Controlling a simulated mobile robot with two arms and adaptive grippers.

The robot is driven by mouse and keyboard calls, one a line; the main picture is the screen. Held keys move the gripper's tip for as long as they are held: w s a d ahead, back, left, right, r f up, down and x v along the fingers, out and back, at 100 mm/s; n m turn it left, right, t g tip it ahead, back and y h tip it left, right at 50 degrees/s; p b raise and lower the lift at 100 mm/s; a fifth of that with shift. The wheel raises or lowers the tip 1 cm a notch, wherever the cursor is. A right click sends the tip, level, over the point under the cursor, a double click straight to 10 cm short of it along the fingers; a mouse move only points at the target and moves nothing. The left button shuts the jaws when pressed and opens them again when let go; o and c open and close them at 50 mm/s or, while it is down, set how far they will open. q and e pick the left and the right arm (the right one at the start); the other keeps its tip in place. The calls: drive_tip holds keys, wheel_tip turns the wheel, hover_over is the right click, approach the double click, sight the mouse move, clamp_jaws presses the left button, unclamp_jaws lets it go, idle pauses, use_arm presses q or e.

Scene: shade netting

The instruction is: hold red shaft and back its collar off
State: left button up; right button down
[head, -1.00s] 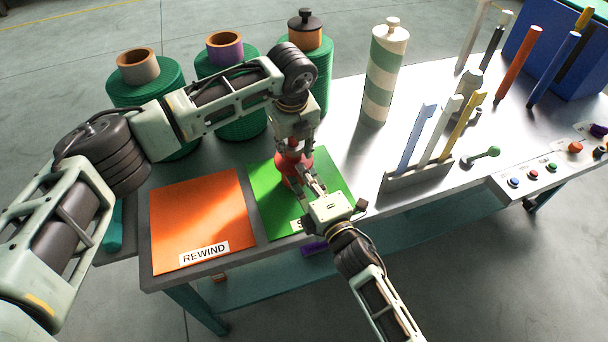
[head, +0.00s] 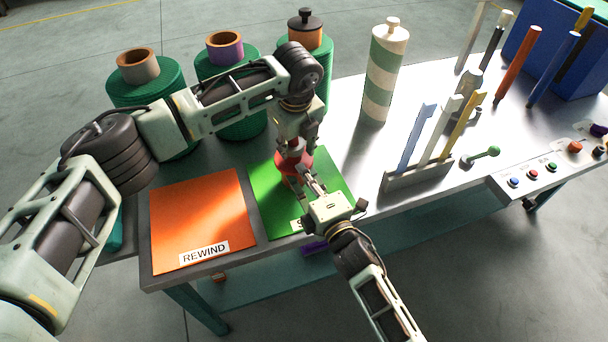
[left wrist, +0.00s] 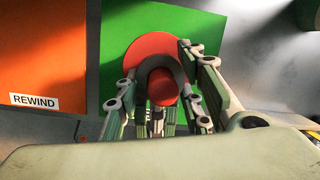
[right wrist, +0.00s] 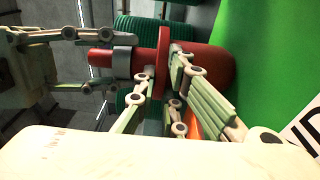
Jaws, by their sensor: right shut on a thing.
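The red shaft (right wrist: 205,67) stands on the green mat (head: 335,180), with a wide red flange (right wrist: 163,62) partway along it. The grey collar (right wrist: 123,60) sits around its narrower upper part, below the red tip (left wrist: 162,88). My left gripper (head: 297,146) points down from above. Its fingers stand apart on both sides of the tip and collar, with gaps showing in the left wrist view. My right gripper (head: 298,178) comes in low from the front and is shut on the red shaft beside the flange. Its exact contact is partly hidden by its own fingers.
An orange REWIND mat (head: 200,215) lies to the left. Several green spools (head: 150,90) stand behind. A striped post (head: 385,75) and a rack of upright tools (head: 420,175) stand to the right. The table's front edge runs close beneath my right arm.

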use_arm(q)
drive_tip(key=o, duration=0.3)
drive_tip(key=shift+d, duration=0.25)
drive_tip(key=shift+o, duration=0.2)
drive_tip(key=shift+a, duration=0.15)
drive_tip(key=shift+a+r, duration=0.1)
drive_tip(key=shift+r, duration=1.35)
drive_tip(key=m+h, duration=0.1)
drive_tip(key=m, duration=0.4)
drive_tip(key=shift+m, duration=0.4)
